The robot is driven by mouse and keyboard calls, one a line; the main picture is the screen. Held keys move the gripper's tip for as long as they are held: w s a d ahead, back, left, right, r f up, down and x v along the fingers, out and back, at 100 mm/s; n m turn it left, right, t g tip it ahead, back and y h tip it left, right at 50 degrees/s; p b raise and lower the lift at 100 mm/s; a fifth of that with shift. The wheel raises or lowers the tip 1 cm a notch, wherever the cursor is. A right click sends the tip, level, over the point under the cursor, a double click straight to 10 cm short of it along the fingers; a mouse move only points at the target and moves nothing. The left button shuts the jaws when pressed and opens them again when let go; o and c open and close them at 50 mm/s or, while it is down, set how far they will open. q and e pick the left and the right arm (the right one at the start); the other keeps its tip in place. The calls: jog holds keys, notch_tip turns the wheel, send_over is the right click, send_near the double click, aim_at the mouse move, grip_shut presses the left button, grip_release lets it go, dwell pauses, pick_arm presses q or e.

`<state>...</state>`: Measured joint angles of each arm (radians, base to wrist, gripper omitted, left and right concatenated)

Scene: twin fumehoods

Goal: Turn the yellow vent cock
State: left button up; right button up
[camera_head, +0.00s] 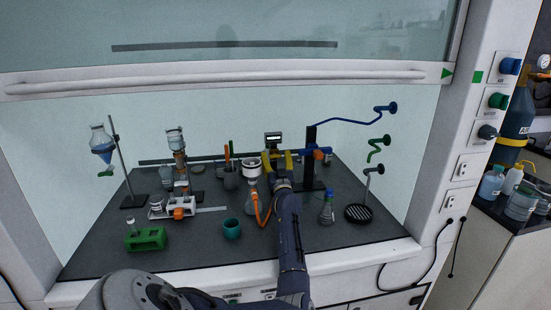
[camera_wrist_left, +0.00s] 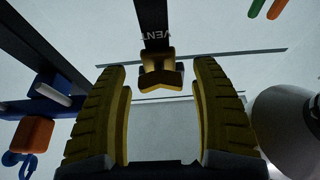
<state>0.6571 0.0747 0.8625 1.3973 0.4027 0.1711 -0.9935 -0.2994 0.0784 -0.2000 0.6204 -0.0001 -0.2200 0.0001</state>
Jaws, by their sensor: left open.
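The yellow vent cock (camera_wrist_left: 160,73) shows in the left wrist view. It sits on a dark bar (camera_wrist_left: 153,22) marked VENT. My left gripper (camera_head: 278,160) is open, with its yellow ridged fingers on either side of the cock. A gap shows between each finger and the cock, so I see no contact. In the head view the gripper is at the back middle of the bench, and I cannot make out the cock apart from the yellow fingers there. My right gripper is in neither view.
A dark post with a blue and orange fitting (camera_head: 318,154) stands close right of my gripper. A white funnel (camera_head: 251,167) on a flask with an orange hose stands close left. A blue-capped flask (camera_head: 327,208) and teal cup (camera_head: 232,228) stand nearer.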

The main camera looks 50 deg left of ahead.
pick_arm(q)
grip_shut()
jog(key=shift+n, duration=0.3)
dwell(0.5)
jog(key=n+g, duration=0.1)
jog(key=n, duration=0.2)
jog(key=n+g+y, duration=0.1)
jog(key=n+g, duration=0.1)
jog(key=n, duration=0.1)
jog(key=shift+w+r+n+g, duration=0.1)
jog(key=shift+r+n+g, duration=0.05)
jog(key=shift+n+g, duration=0.15)
jog(key=n+g, duration=0.2)
jog(key=n, duration=0.3)
jog(key=n+g, duration=0.2)
jog(key=n, duration=0.2)
jog(key=shift+h, duration=0.3)
jog(key=shift+r+n+g+h, duration=0.1)
jog(key=shift+n+g+h, duration=0.2)
jog(key=shift+n, duration=0.95)
jog(key=shift+n+g+h, duration=0.2)
jog(key=shift+n+h, duration=0.2)
jog(key=shift+n, duration=0.85)
